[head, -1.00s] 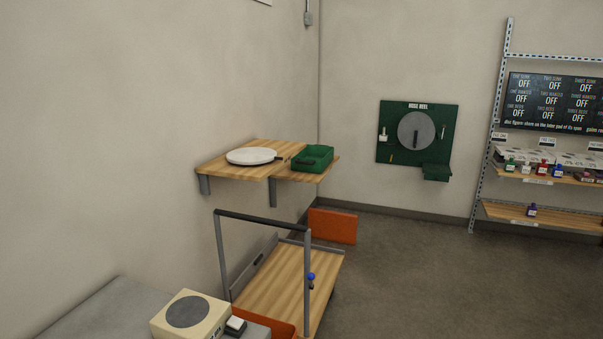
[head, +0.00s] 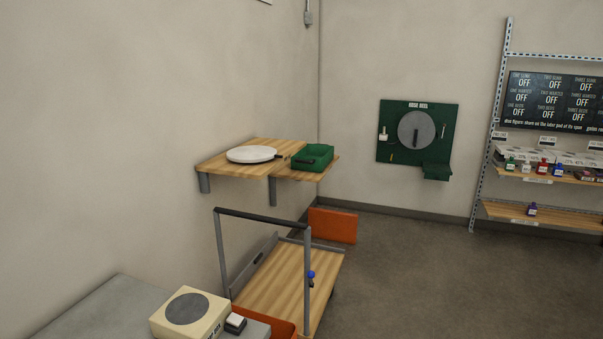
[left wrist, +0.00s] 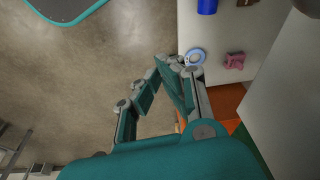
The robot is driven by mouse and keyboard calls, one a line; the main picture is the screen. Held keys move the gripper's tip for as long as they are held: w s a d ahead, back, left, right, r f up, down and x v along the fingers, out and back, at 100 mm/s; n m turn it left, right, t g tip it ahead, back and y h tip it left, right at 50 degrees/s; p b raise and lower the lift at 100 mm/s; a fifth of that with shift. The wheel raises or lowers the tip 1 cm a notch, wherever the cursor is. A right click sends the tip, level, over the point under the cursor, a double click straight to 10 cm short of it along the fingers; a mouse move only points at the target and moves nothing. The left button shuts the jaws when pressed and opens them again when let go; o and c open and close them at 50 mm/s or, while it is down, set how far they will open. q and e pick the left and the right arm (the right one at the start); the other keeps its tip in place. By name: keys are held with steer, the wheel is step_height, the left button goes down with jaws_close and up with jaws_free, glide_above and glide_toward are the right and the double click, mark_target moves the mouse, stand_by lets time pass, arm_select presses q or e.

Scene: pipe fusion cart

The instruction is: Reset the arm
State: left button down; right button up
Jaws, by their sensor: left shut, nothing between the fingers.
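My left gripper (left wrist: 168,68) shows in the left wrist view, its grey and teal fingers drawn together at the tips with nothing held between them. It appears over the floor, beside the edge of a pale surface. Neither of my arms shows in the head view. My right gripper is in no view.
The wooden cart (head: 270,285) has a tall handle, near a grey counter (head: 95,310) with a beige scale-like box (head: 205,325). A wall shelf (head: 215,168) holds a white disc and green case. The pale surface (left wrist: 225,90) bears small blue and pink things. Floor at right is clear.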

arm_select(q)
steer(key=s+f+g+b, duration=0.1)
steer(key=s+f, duration=0.2)
steer(key=f, duration=0.5)
steer(key=s+f, duration=0.3)
steer(key=f, duration=0.6)
steer(key=s+a+f+b, duration=0.1)
steer(key=s+a+f, duration=0.2)
steer(key=s+f, duration=0.7)
steer(key=s, duration=0.3)
steer(key=shift+s+a+f+g, duration=0.15)
steer(key=shift+f+g, duration=0.2)
steer(key=shift+g, duration=0.05)
